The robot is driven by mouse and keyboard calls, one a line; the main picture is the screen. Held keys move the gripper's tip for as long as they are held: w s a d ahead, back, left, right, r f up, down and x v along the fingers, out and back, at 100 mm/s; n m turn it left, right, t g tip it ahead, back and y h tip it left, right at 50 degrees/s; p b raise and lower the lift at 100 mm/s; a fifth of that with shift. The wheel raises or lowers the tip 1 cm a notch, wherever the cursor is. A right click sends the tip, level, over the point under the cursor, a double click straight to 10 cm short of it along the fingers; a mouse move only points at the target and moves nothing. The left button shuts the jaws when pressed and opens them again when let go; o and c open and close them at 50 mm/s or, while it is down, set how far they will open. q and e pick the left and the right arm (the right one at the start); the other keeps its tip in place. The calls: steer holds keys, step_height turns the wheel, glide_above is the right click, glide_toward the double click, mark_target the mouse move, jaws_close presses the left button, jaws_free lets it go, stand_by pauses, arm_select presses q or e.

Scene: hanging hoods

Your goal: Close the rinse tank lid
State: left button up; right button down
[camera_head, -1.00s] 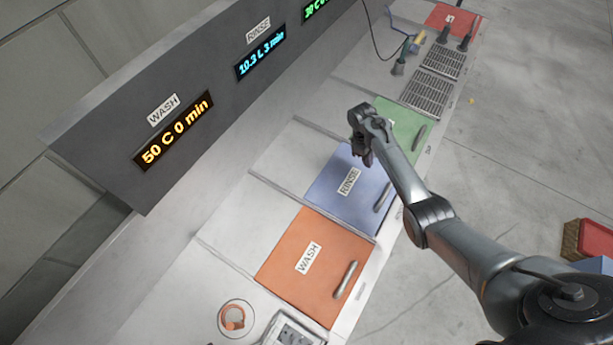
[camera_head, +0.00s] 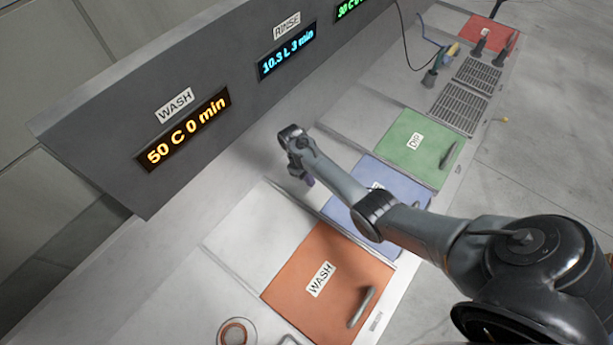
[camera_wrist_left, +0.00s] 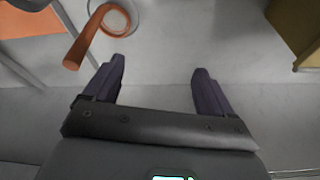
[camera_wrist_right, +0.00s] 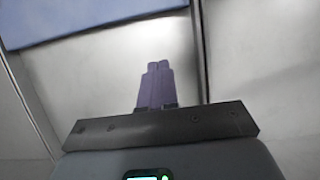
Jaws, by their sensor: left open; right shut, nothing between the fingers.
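The blue rinse lid (camera_head: 400,182) lies flat over its tank, between the orange wash lid (camera_head: 335,295) and the green dip lid (camera_head: 418,142). My right arm crosses over it and hides its middle, most of its label and its handle. My right gripper (camera_head: 309,181) is over the white deck behind the lid, near the grey display panel. In the right wrist view its purple fingers (camera_wrist_right: 155,66) are shut together with nothing between them, and the blue lid (camera_wrist_right: 80,15) shows at the top left. My left gripper (camera_wrist_left: 157,88) shows in the left wrist view, open and empty.
The grey panel (camera_head: 110,130) with lit displays stands behind the deck. Grey drain grates (camera_head: 460,108), brushes and a red lid (camera_head: 490,33) are at the far end. An orange-rimmed round fitting (camera_head: 236,333) is at the near end. Open floor lies to the right.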

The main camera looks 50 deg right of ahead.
steer(key=b+x, duration=0.3)
steer(key=x, duration=0.2)
steer(key=shift+a+f, duration=0.1)
steer(key=shift+f, duration=0.3)
steer(key=s+r+p, duration=0.1)
steer(key=s+p, duration=0.1)
steer(key=p, duration=0.1)
steer(key=shift+s+r, duration=0.15)
steer(key=shift+s, duration=0.35)
arm_select(q)
steer(key=shift+f+p, duration=0.15)
steer(key=shift+p, duration=0.15)
arm_select(e)
steer(key=shift+s, duration=0.45)
